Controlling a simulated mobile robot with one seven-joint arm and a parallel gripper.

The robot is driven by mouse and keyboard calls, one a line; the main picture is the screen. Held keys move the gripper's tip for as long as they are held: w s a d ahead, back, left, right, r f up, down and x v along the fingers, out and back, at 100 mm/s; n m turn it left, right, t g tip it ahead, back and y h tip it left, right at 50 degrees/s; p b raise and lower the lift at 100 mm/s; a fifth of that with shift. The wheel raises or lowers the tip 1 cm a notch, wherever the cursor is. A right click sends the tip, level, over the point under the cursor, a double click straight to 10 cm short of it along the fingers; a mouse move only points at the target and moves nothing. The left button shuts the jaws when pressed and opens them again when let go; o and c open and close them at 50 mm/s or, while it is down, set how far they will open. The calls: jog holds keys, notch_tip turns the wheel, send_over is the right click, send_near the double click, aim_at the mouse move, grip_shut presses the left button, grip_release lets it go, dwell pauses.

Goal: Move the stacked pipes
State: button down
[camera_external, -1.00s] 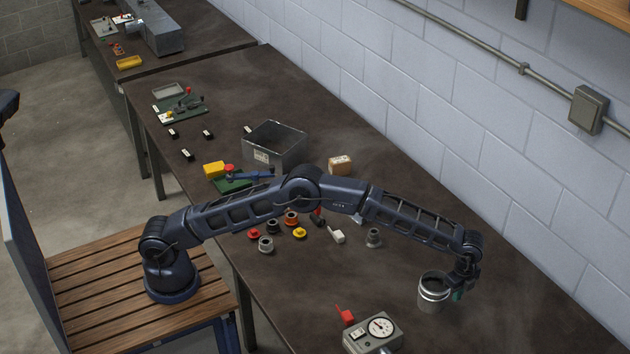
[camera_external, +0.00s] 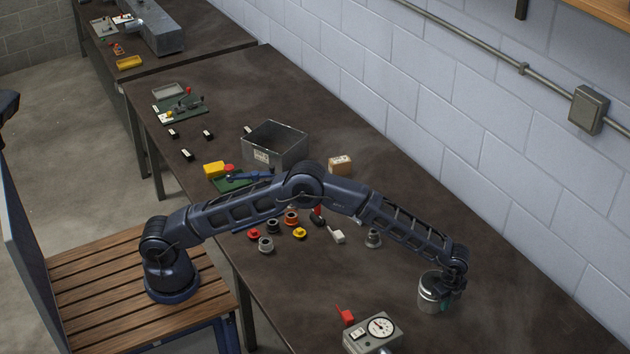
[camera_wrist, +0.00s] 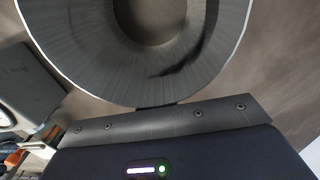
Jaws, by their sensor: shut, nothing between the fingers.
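A grey metal pipe piece (camera_external: 432,293) stands upright on the bench at the right in the external view. In the wrist view its ring-shaped top (camera_wrist: 95,75) fills the upper part, with a round opening in the middle. Whether it is one pipe or a stack cannot be told. My gripper (camera_external: 450,290) is low beside the pipe's right side, overlapping its edge in the picture. It is shut and empty. Its fingertips are mostly hidden, and contact with the pipe cannot be told.
A gauge box (camera_external: 373,333) with a red part (camera_external: 345,316) stands near the front edge. Several small coloured fittings (camera_external: 291,218) lie under my arm. An open metal bin (camera_external: 275,146) and a small cardboard box (camera_external: 340,165) are farther back. The wall bounds the bench's right side.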

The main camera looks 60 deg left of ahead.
jog(key=shift+a, duration=0.1)
jog(key=a, duration=2)
jog(key=shift+a, duration=0.15)
